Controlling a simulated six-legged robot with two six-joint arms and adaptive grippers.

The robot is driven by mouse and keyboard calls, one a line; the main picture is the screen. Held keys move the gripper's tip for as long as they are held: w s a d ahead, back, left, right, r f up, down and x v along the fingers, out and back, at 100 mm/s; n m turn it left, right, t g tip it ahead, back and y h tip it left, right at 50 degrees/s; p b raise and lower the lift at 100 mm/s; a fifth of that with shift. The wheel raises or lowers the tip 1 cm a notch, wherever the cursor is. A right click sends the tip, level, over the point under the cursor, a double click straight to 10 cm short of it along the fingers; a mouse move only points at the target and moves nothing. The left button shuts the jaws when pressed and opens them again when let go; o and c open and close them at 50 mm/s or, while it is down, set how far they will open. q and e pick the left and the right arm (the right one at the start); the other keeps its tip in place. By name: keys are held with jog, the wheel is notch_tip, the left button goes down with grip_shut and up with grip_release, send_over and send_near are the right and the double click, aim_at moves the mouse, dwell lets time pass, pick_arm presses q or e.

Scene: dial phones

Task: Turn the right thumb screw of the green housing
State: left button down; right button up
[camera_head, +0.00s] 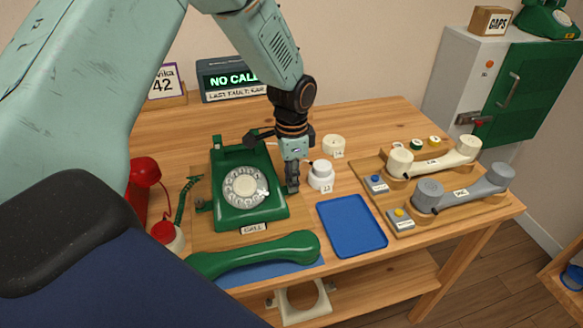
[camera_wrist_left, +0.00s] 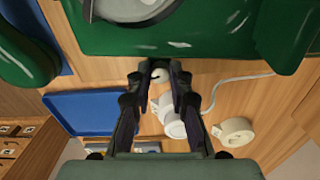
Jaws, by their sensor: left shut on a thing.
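The green housing (camera_head: 240,180) of a dial phone, with a white dial, stands on a wooden board in the head view. Its edge fills the top of the left wrist view (camera_wrist_left: 205,35). My left gripper (camera_head: 293,188) points down at the housing's right side. In the left wrist view its fingers (camera_wrist_left: 160,73) are closed on a small pale knob (camera_wrist_left: 160,76) beside the housing, which I take for the right thumb screw. In the head view the fingers hide that screw. A small knob (camera_head: 201,205) shows on the housing's left side. My right gripper is in neither view.
A white jar (camera_head: 320,175) stands close right of my left gripper. A blue tray (camera_head: 352,226) lies to the front right. A green handset (camera_head: 255,254) lies in front of the housing. A wooden rack (camera_head: 442,205) holds white and grey handsets.

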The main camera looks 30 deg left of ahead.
pick_arm(q)
jog(key=shift+m+p, duration=0.4)
jog(key=shift+m, duration=0.2)
jog(key=c, duration=1.2)
grip_release()
jog(key=shift+r, duration=0.15)
notch_tip(320, 180, up, 12)
